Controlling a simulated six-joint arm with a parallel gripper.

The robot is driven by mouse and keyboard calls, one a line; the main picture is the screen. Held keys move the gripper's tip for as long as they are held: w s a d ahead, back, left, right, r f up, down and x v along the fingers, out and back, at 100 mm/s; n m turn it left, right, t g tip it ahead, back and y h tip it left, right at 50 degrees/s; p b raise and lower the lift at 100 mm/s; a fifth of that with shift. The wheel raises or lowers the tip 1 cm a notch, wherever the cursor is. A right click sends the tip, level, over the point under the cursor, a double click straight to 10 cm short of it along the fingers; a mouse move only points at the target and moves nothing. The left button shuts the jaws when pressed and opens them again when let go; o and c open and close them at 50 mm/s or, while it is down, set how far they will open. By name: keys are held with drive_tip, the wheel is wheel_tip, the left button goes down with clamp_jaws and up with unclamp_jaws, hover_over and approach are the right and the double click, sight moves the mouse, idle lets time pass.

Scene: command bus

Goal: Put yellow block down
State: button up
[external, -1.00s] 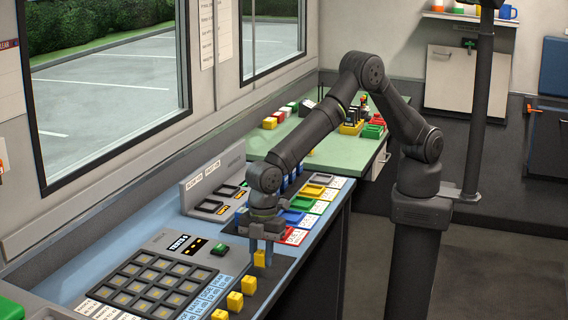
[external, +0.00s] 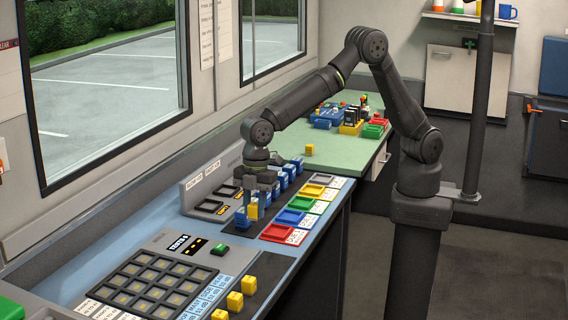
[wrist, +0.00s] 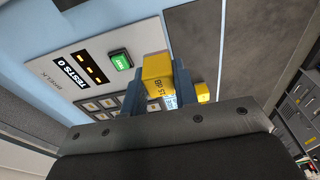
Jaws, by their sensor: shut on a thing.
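My gripper (external: 257,200) is shut on a yellow block (external: 253,211) and points downward near the front end of a row of blue blocks (external: 281,181) on the console. In the wrist view the yellow block (wrist: 157,70), with dark lettering, sits between the two fingers of my gripper (wrist: 157,88). I cannot tell how high its underside is above the console. Several other yellow blocks (external: 251,284) stand in a row on the dark strip at the front, and one shows in the wrist view (wrist: 202,91).
Red (external: 277,234), blue (external: 290,216), green (external: 302,204), yellow (external: 312,192) and grey trays (external: 321,179) line the console's right edge. A keypad panel (external: 150,281) with a green button (external: 219,250) lies nearer. A loose yellow block (external: 309,150) stands on the green table (external: 350,158).

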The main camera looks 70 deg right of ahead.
drive_tip(key=w+d+m, duration=0.2)
drive_tip(key=w+d, duration=0.6)
drive_tip(key=d, duration=0.5)
drive_tip(key=w+d+m, duration=0.3)
drive_tip(key=w+d, duration=0.5)
drive_tip(key=d, duration=0.5)
drive_tip(key=w+d+m, duration=0.2)
drive_tip(key=w+d, duration=0.7)
drive_tip(key=d, duration=0.4)
drive_tip(key=s+d+m+t, duration=0.1)
drive_tip(key=s+d+m, duration=0.2)
drive_tip(key=d, duration=1.7)
drive_tip(key=s+d+m, duration=0.3)
drive_tip(key=d, duration=1.7)
drive_tip(key=s+d+m+h, duration=0.1)
drive_tip(key=s+d+m, duration=0.4)
drive_tip(key=s+d, duration=1.5)
hover_over(324, 140)
drive_tip(key=f, duration=0.7)
drive_tip(key=shift+s+d, duration=0.15)
drive_tip(key=shift+d, duration=0.15)
drive_tip(key=shift+f, duration=2.05)
drive_tip(key=shift+f, duration=0.1)
